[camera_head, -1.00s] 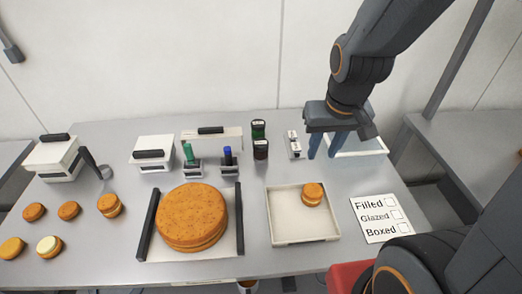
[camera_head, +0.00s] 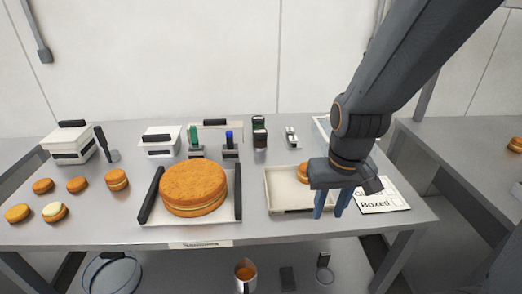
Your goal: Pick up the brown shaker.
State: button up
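A big round cake (camera_head: 193,187) lies on a black-handled board at the middle. A small filled round in the tray is partly hidden by my gripper. Green and blue bottles (camera_head: 229,141) stand left of the shakers. A printed card (camera_head: 383,202) lies at right.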

aim_at(260, 135)
jog(key=k, duration=1.1)
jog(key=u, duration=0.45)
jog(key=i, duration=1.9)
jog(key=z, duration=0.45)
